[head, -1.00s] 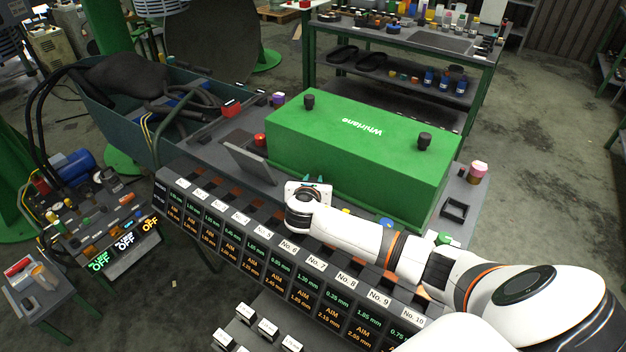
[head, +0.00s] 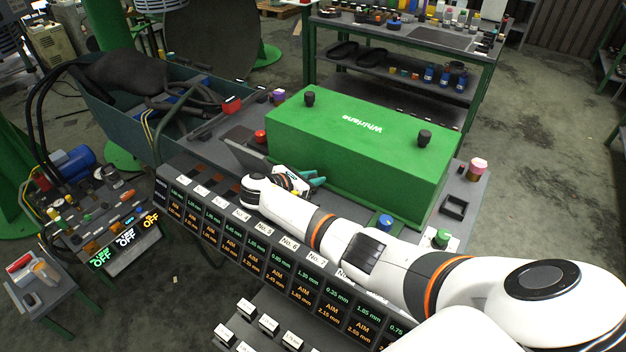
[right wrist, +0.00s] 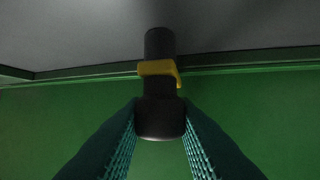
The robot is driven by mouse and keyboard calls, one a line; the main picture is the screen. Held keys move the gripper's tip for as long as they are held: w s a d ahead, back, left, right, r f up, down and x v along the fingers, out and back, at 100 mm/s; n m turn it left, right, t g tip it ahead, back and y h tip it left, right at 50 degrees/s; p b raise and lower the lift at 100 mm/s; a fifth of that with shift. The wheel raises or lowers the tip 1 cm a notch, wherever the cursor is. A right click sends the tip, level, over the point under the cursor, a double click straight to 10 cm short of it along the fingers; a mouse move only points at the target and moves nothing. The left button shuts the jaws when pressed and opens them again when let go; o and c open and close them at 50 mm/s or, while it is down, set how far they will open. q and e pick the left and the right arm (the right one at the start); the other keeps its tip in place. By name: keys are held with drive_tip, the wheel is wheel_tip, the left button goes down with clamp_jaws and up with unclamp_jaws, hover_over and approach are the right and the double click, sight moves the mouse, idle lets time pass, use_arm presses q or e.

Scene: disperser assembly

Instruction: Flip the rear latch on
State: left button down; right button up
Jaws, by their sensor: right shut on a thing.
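The green "Whirlane" box (head: 365,140) stands on the bench with two black knobs on its lid. My right gripper (head: 318,181) has teal fingers and is low at the box's front side. In the right wrist view the latch (right wrist: 159,82) is a black stem with a yellow band (right wrist: 158,68) against the green wall. The right gripper (right wrist: 160,130) is shut on the latch's black end, with a finger on either side. The latch's mount and most of the box's lower front are hidden in the head view. My left gripper is not in view.
A row of numbered bins (head: 240,214) with displays runs along the bench's front edge. A grey tilted plate (head: 247,156), a red button (head: 260,136) and a blue button (head: 386,222) are near the box. A green-topped button (head: 441,237) is at right.

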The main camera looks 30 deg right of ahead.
drive_tip(key=shift+m+g, duration=0.3)
drive_tip(key=o, duration=0.7)
drive_tip(key=b+v, duration=0.2)
drive_tip(key=v, duration=1)
